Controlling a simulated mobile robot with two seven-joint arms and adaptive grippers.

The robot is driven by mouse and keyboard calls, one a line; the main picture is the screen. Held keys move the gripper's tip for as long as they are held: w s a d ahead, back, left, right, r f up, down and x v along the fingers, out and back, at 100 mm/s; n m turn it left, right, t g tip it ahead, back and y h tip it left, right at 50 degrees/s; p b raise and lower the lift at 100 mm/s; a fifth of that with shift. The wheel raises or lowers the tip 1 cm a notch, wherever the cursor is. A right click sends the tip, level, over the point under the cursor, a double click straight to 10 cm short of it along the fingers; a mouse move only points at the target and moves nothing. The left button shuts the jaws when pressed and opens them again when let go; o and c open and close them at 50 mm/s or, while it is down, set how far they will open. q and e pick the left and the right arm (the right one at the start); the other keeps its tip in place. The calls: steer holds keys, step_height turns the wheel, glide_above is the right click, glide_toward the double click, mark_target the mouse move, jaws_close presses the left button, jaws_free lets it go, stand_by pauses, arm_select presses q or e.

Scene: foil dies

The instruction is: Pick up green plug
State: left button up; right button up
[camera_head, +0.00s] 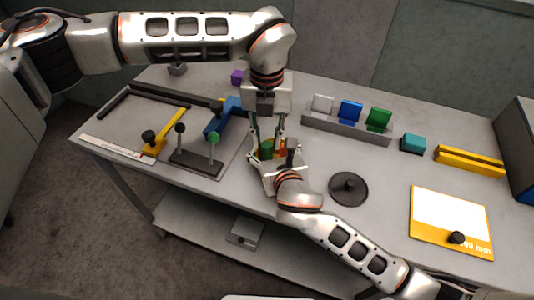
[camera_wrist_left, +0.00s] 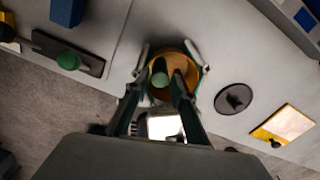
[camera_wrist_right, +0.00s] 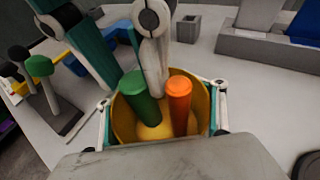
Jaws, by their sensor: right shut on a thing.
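The green plug (camera_wrist_right: 139,94) stands in a yellow cup (camera_wrist_right: 200,129), beside an orange plug (camera_wrist_right: 179,100). My right gripper (camera_wrist_right: 163,125) is shut on the cup, with its fingers at either side of the wall. My left gripper (camera_head: 267,136) points down over the cup from above. Its fingers are apart, with the green plug between them in the left wrist view (camera_wrist_left: 160,74). One finger reaches down between the two plugs; contact with the green plug cannot be told.
A dark stand (camera_head: 197,163) with a green-topped and a black-topped peg is left of the cup. A grey rack (camera_head: 345,128) holds white, blue and green blocks behind. A dark round disc (camera_head: 348,188) and a yellow-edged plate (camera_head: 450,222) lie to the right.

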arm_select(q)
jaws_close()
step_height(320, 180, up, 10)
stand_by(0.6)
arm_select(e)
steer(key=o, duration=1.4)
steer(key=shift+o, duration=0.2)
steer(key=shift+s, duration=0.1)
steer(key=v, duration=1.1)
steer(key=shift+s+r, duration=0.25)
steer(key=shift+s, duration=0.1)
